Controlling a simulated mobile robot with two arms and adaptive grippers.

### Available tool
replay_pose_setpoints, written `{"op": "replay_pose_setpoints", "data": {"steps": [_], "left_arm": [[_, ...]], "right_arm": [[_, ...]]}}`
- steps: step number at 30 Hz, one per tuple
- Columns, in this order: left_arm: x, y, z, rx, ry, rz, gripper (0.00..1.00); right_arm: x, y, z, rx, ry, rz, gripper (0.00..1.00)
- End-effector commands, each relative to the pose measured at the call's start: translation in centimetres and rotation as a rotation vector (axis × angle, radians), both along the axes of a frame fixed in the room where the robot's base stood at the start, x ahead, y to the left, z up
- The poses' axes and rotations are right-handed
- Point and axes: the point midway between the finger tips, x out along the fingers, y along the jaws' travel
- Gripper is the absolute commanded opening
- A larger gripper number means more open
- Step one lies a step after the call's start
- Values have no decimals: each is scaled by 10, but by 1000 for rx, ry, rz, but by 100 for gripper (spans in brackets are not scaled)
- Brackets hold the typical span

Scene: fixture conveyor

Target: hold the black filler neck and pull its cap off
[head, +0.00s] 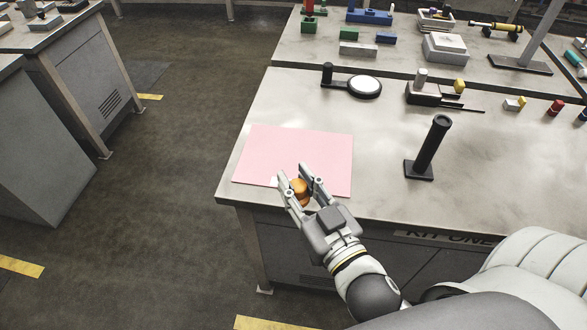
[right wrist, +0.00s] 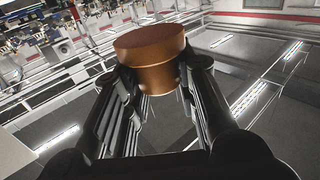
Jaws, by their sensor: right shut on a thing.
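The black filler neck (head: 432,148) is a tilted black tube on a square base, standing on the table to the right of my right gripper. Its top end shows no cap on it. My right gripper (head: 300,184) is shut on an orange-brown round cap (head: 299,188), over the front edge of a pink mat (head: 317,150). In the right wrist view the copper-coloured cap (right wrist: 150,55) sits between both fingertips. The gripper is apart from the neck. My left gripper is not in view.
A black stand with a round white disc (head: 365,87) and a black fixture with a yellow knob (head: 436,94) stand behind the neck. Small coloured parts, including a red one (head: 556,107), lie at the right. Most of the pink mat is bare.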

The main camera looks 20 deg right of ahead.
Motion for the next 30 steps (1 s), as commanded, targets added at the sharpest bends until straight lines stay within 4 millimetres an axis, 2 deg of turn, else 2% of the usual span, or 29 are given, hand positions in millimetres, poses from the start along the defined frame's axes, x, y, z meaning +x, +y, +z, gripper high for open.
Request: {"op": "replay_pose_setpoints", "data": {"steps": [1,10,13,18,26,30], "left_arm": [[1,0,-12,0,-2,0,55],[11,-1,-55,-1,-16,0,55],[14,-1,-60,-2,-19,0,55],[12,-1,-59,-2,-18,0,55],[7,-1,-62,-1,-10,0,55],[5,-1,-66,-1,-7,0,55]], "right_arm": [[8,-4,-8,-7,-7,3,0],[47,-29,-30,-6,-8,1,0],[66,-42,-37,-10,-6,-2,0],[87,-55,-67,-4,2,-4,0],[101,-64,-86,-2,-1,-3,0],[107,-68,-106,0,4,-4,0]]}}
